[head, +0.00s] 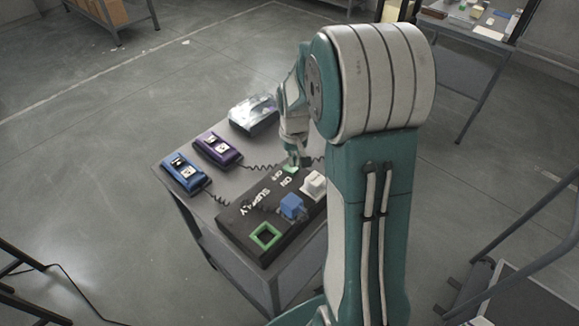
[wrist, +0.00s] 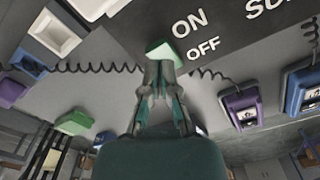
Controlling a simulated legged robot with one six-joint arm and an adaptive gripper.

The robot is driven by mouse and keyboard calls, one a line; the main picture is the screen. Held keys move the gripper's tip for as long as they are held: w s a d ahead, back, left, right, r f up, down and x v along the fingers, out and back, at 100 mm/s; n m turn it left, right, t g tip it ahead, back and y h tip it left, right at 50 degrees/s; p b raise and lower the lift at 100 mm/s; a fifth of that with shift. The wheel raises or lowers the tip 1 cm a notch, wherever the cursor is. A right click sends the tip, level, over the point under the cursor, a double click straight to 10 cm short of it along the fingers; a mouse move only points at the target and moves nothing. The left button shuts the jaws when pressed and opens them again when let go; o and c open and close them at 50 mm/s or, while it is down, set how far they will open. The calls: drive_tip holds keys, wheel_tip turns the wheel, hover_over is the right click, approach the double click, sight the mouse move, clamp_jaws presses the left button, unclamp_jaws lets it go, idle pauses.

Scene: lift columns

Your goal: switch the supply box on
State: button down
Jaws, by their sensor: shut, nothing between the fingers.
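The supply box (head: 240,222) is a dark box on the grey table, with white SUPPLY, ON and OFF lettering. Its green switch (head: 291,169) is at the far end by the ON and OFF marks. My gripper (head: 293,162) is shut and empty, right at the switch. In the wrist view the fingertips (wrist: 162,68) are at the switch's near edge and cover part of it; I cannot tell if they touch.
On the box are a blue plug (head: 292,206), a white plug (head: 313,184) and a green-framed socket (head: 265,236). Blue (head: 184,174) and purple (head: 217,149) handsets with coiled cords and a clear-topped case (head: 253,114) share the table. Open floor lies to the left.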

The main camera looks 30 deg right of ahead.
sight(293, 169)
drive_tip(key=shift+f, duration=1.1)
idle(0.6)
drive_tip(key=shift+r, duration=3.55)
drive_tip(key=shift+s+a+r, duration=0.1)
drive_tip(key=shift+r, duration=0.05)
drive_tip(key=s+a+r+n+t, duration=0.1)
drive_tip(key=s+a+r+t, duration=0.1)
drive_tip(key=s+a+r, duration=0.4)
drive_tip(key=s+a+r+n+t, duration=0.1)
drive_tip(key=s+a+r+t, duration=0.2)
drive_tip(key=s, duration=1)
drive_tip(key=a+r, duration=0.3)
drive_tip(key=shift+a+r+t, duration=0.25)
drive_tip(key=shift+r+t, duration=0.05)
drive_tip(key=shift+r, duration=0.1)
